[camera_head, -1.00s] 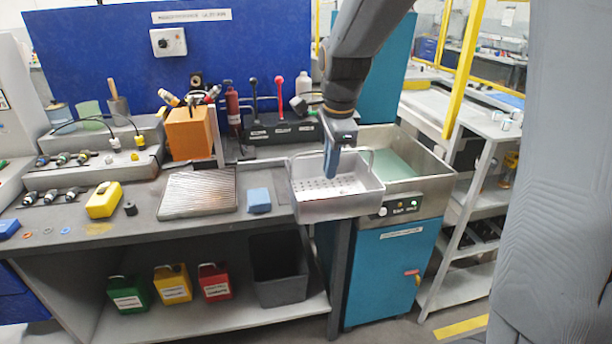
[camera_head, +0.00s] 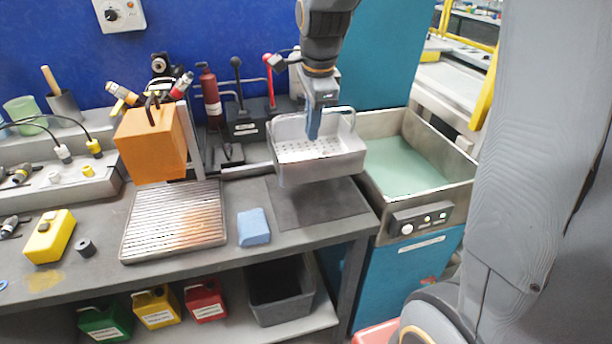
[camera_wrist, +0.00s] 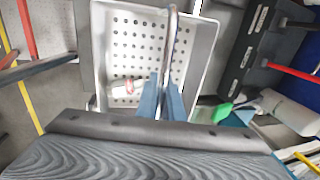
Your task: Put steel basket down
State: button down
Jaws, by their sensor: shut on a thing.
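The steel basket (camera_head: 330,165) is a shallow grey pan with a perforated floor and raised handles. It hangs level above the right end of the grey workbench (camera_head: 100,275), over a dark mat (camera_head: 345,205); a gap seems to show beneath it. My gripper (camera_head: 314,132) is shut on a basket handle from above. In the wrist view the blue fingers (camera_wrist: 168,105) close on the handle bar (camera_wrist: 172,40), and a small red and white item (camera_wrist: 127,88) lies on the perforated floor (camera_wrist: 125,45).
A ribbed metal tray (camera_head: 175,220) and a blue block (camera_head: 253,227) lie left of the mat. A wash tank (camera_head: 455,190) with green liquid stands to the right. Black lever units (camera_head: 245,125) and a red bottle (camera_head: 210,95) stand behind, near the blue wall.

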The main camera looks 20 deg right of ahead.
aim_at(312, 156)
jog(key=shift+w+f, duration=0.2)
jog(key=shift+f, duration=0.15)
jog(key=x, duration=0.3)
jog(key=s+p+x, duration=0.1)
jog(key=x, duration=0.2)
jog(key=s+p+x, duration=0.1)
jog(key=x, duration=0.2)
jog(key=shift+f, duration=0.25)
jog(key=c, duration=1.9)
grip_release()
jog(key=shift+c, duration=0.2)
jog(key=shift+o, duration=0.2)
jog(key=shift+s+r, duration=0.1)
jog(key=shift+r, duration=0.55)
jog(key=b+v, duration=0.2)
jog(key=v, duration=0.8)
jog(key=s+f+n+g, duration=0.1)
jog(key=s+f+n, duration=1)
jog(key=s+n, duration=0.5)
jog(key=shift+s+a+f+n+g, duration=0.2)
jog(key=shift+n+g, duration=0.2)
jog(key=shift+n, duration=0.6)
